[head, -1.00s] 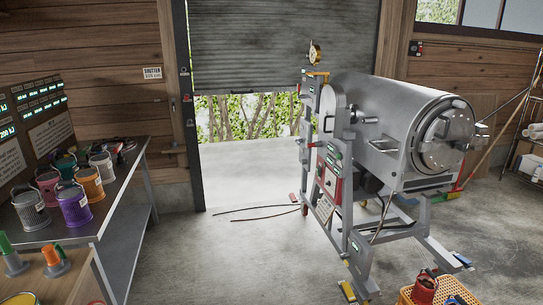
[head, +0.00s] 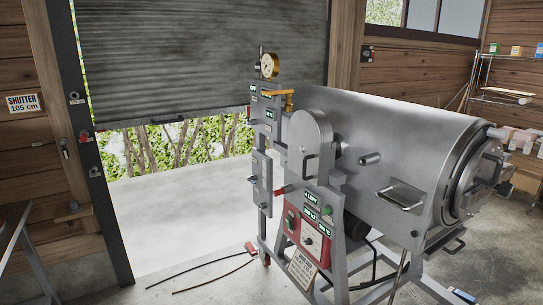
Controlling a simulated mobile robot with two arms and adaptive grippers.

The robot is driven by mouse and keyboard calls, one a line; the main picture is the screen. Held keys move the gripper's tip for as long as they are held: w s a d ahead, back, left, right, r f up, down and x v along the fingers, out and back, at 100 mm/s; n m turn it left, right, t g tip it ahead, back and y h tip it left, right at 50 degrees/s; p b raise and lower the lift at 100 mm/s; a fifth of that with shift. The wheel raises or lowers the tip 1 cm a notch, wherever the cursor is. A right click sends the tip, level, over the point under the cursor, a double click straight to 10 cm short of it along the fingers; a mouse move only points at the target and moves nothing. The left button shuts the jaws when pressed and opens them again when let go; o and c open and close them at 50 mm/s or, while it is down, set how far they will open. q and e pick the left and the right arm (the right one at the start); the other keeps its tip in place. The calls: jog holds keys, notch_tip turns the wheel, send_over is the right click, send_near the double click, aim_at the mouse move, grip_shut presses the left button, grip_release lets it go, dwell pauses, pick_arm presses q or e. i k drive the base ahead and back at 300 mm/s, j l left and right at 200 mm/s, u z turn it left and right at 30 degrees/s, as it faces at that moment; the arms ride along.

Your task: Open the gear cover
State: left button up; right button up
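The machine is a large grey metal drum (head: 400,140) lying on its side on a metal frame. At its left end a flat grey cover with a rounded top (head: 306,132) stands upright; it looks like the gear cover and appears shut. A dark bar handle (head: 309,166) is on its front face. What lies behind the cover is hidden. Neither of my grippers is in view.
A post with a pressure gauge (head: 269,66) and a brass valve (head: 280,95) stands just left of the cover. Below is a red control panel (head: 308,236). Cables (head: 215,268) lie on the floor. A half-raised shutter (head: 200,60) is behind; floor at left is open.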

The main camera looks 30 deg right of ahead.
aim_at(308, 157)
jog(key=i+u, duration=0.1)
jog(key=i, duration=1.1)
jog(key=i+l+u, duration=0.1)
jog(key=i, duration=1.05)
jog(key=i+j, duration=0.15)
jog(key=i, duration=0.55)
jog(key=i+j+u, duration=0.15)
jog(key=i, duration=0.6)
